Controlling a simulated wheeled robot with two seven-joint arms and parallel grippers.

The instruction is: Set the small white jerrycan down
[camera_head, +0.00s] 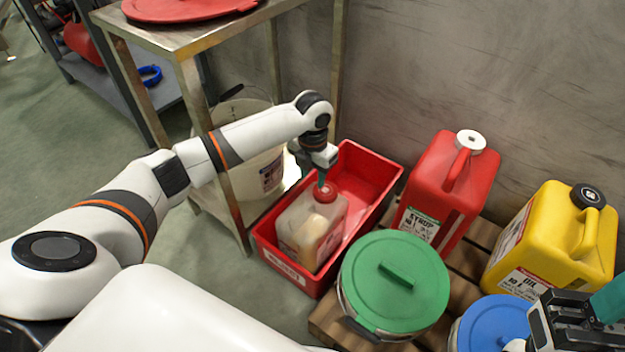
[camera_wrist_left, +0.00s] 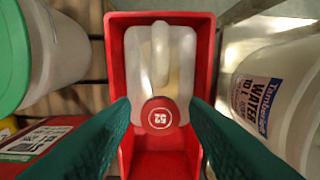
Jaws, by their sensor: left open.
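The small white jerrycan (camera_head: 312,228) with a red cap stands in the red crate (camera_head: 375,165). In the left wrist view the jerrycan (camera_wrist_left: 160,65) shows from above, its round red cap marked 52, with crate walls around it. My left gripper (camera_head: 322,182) is directly over the cap, fingers pointing down. In the left wrist view its two green fingers (camera_wrist_left: 160,103) are spread apart either side of the cap, with gaps to it. My right gripper (camera_head: 608,300) is only partly in view at the lower right, and its jaw opening cannot be made out.
A green-lidded tub (camera_head: 395,275), a red jerrycan (camera_head: 445,195), a yellow jerrycan (camera_head: 555,240) and a blue lid (camera_head: 495,325) crowd the right on a wooden pallet (camera_head: 330,320). A metal table (camera_head: 195,35) and a white bucket (camera_head: 258,175) stand close behind my left arm.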

